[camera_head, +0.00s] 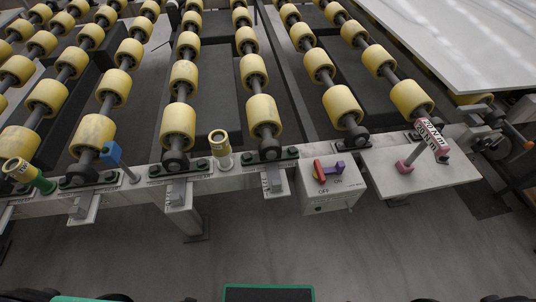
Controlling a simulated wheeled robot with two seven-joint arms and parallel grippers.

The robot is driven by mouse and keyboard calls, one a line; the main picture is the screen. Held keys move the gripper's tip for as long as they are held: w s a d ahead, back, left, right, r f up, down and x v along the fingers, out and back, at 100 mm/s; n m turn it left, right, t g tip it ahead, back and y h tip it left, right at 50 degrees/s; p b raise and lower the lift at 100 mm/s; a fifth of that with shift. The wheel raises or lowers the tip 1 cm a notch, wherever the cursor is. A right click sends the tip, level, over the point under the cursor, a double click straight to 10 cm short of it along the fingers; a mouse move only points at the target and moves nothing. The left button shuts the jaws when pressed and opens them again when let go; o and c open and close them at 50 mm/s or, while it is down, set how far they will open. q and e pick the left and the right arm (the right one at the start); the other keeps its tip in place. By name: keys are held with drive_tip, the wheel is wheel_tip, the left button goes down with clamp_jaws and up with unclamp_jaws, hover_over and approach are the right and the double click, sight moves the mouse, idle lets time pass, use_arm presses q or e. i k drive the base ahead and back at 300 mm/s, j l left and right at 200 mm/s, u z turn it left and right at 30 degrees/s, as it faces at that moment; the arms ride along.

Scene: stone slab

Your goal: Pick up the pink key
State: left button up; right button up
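A small pink piece (404,167) lies on the pale plate (425,178) at the right. No gripper fingers can be made out. Only dark and green edges of my own body show along the bottom of the view.
A switch box (328,189) with red and purple parts on top stands left of the plate. A yellow cylinder (219,144), a blue piece (112,153) and a green-ended yellow cylinder (28,174) sit along the rail. Yellow rollers lie behind; grey floor is clear in front.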

sight(432, 138)
drive_tip(key=z, duration=1.35)
